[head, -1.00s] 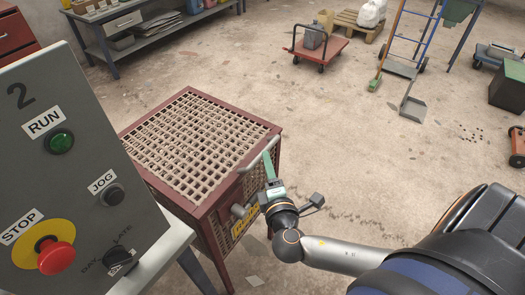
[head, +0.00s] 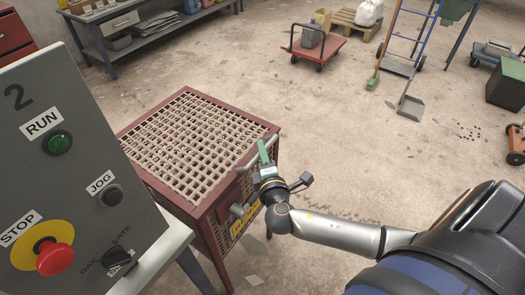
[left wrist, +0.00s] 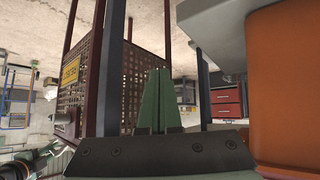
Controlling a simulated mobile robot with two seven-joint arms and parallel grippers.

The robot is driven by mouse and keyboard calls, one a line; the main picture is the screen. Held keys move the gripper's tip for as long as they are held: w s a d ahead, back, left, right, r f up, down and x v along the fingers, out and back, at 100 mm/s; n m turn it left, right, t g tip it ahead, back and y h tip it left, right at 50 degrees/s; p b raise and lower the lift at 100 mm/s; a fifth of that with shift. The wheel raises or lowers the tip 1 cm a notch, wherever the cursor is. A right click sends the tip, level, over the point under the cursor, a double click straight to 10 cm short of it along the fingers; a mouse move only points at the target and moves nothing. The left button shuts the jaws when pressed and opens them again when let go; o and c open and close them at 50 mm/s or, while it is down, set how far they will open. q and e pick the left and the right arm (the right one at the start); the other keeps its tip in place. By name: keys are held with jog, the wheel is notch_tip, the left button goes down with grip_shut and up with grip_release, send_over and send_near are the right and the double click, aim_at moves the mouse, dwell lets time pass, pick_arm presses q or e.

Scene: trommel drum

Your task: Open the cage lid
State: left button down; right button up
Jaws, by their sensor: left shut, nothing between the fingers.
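The cage is a dark red frame with pale mesh; its lid (head: 190,140) lies flat and closed on top. A pale bar handle (head: 246,165) runs along the lid's right front edge. A grey knob (head: 237,211) sits on the cage front below it. My right gripper (head: 263,150) is at the handle, its green fingers overlapping it in the head view; I cannot tell whether they touch it or how far apart they are. My left gripper (left wrist: 157,90) shows only in the left wrist view, shut and empty, with the cage's mesh side (left wrist: 85,75) beyond it.
A grey control panel (head: 85,130) with RUN, JOG and STOP buttons stands close at the left, beside the cage. A workbench (head: 150,30) is at the back left. A red cart (head: 318,50) is farther back. Open floor lies right of the cage.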

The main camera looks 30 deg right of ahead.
grip_shut()
dwell(0.9)
